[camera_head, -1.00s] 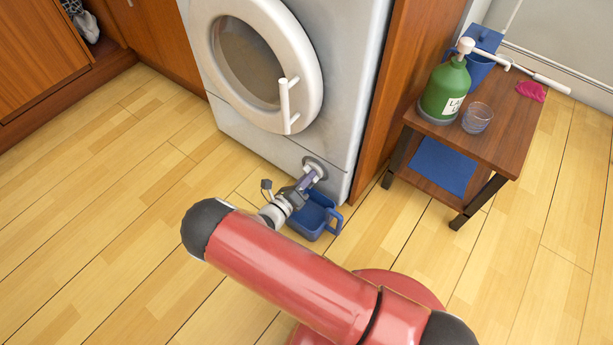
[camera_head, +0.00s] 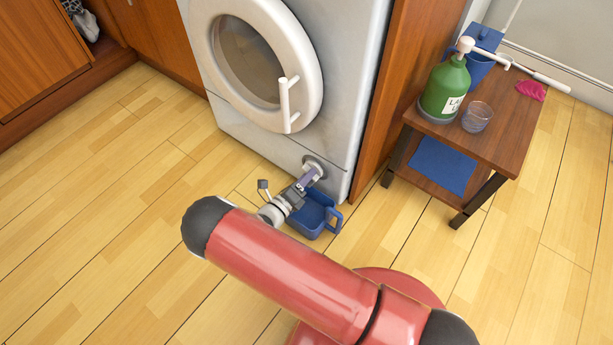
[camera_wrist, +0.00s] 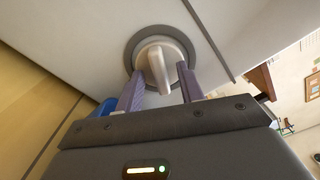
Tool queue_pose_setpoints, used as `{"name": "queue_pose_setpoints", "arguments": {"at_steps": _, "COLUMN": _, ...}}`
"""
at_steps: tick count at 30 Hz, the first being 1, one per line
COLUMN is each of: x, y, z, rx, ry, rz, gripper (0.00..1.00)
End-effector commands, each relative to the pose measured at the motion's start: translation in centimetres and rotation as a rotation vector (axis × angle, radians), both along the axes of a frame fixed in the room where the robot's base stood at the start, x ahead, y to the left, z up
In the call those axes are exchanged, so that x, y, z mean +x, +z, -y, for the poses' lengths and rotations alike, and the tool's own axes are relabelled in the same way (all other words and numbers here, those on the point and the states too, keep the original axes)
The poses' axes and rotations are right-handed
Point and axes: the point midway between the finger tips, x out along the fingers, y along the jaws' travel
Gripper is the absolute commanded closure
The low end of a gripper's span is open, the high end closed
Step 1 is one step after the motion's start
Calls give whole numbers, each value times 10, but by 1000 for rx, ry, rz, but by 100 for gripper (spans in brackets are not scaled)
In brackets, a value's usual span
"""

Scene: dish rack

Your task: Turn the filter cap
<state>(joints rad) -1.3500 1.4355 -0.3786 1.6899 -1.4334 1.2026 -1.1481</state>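The filter cap (camera_wrist: 157,67) is a round light-grey knob with a raised grip ridge inside a dark ring, low on the front of the white washing machine (camera_head: 240,130). In the head view the cap is mostly hidden behind my gripper (camera_head: 313,172). In the wrist view my gripper (camera_wrist: 160,80) has its two purple-grey fingers apart, one on each side of the ridge. Gaps show between the fingers and the ridge, so it looks open around it. The ridge stands nearly upright in this view, leaning slightly.
A blue container (camera_head: 312,218) with a handle stands on the floor right below my gripper. A wooden side table (camera_head: 508,150) at the right holds a green bottle (camera_head: 446,92), a glass (camera_head: 477,117) and a pink cloth (camera_head: 531,90). The floor at the left is clear.

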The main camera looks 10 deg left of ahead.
Motion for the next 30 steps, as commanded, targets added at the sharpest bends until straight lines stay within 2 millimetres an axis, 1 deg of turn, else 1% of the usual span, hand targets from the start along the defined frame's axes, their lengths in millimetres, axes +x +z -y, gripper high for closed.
{"name": "queue_pose_setpoints", "arguments": {"at_steps": 10, "x": -13, "y": 0, "z": -6, "rx": 0, "ry": 2, "rz": -1, "gripper": 62}}
{"name": "queue_pose_setpoints", "arguments": {"at_steps": 23, "x": -16, "y": 0, "z": -7, "rx": 0, "ry": 0, "rz": -1, "gripper": 62}}
{"name": "queue_pose_setpoints", "arguments": {"at_steps": 26, "x": -22, "y": 0, "z": -9, "rx": 0, "ry": 0, "rz": -1, "gripper": 62}}
{"name": "queue_pose_setpoints", "arguments": {"at_steps": 30, "x": -34, "y": 0, "z": -15, "rx": 0, "ry": 3, "rz": -1, "gripper": 62}}
